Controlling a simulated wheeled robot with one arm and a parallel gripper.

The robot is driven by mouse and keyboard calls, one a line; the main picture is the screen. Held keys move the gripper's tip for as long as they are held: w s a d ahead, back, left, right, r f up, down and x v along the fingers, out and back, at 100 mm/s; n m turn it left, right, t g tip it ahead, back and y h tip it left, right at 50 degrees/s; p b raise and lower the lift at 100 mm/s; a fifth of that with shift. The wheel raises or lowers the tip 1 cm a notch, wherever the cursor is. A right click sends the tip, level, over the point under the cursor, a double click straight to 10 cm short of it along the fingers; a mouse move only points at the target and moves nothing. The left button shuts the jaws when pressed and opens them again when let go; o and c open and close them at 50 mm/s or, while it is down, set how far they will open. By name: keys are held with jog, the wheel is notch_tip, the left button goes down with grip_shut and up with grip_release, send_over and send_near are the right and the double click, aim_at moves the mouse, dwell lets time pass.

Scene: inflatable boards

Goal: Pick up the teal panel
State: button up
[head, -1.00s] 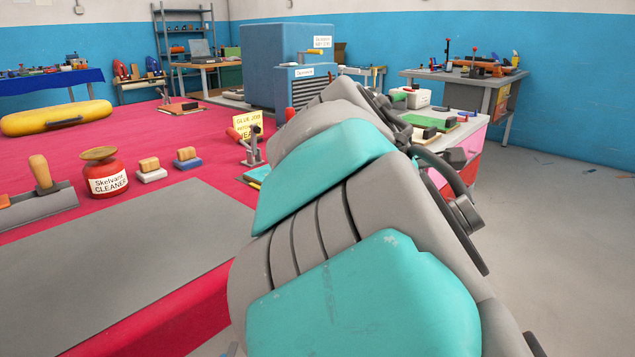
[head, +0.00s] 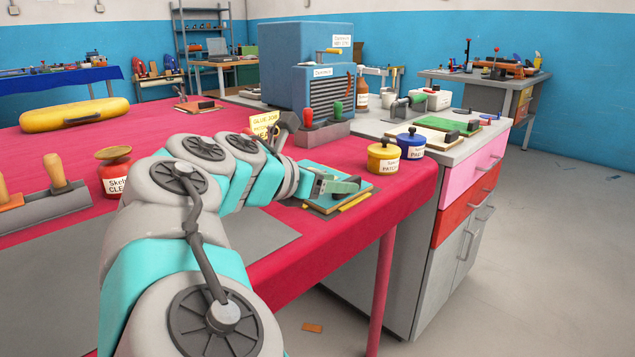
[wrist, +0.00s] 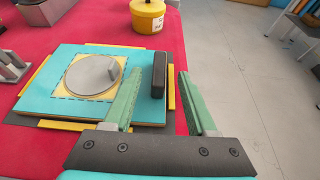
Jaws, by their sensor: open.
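The teal panel (head: 322,171) lies flat near the right edge of the red table. In the wrist view the teal panel (wrist: 42,98) carries a round grey disc (wrist: 92,74) on a yellow square with a dashed outline. A black upright handle (wrist: 158,74) stands at its right side. Yellow strips border it. My gripper (head: 352,186) is over the panel's right part. In the wrist view my open gripper (wrist: 160,84) has one green finger on each side of the black handle, with nothing clamped. In the head view my gripper hides part of the panel.
A yellow pot (head: 383,157) and a blue pot (head: 410,144) stand just beyond the panel. A clamp stand (head: 322,127) and a blue machine (head: 300,75) are behind. The red table's edge (head: 330,235) is close by; open floor lies to the right.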

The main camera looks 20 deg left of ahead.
aim_at(347, 180)
jog(key=x, duration=0.4)
jog(key=shift+w, duration=0.15)
grip_shut()
dwell(0.5)
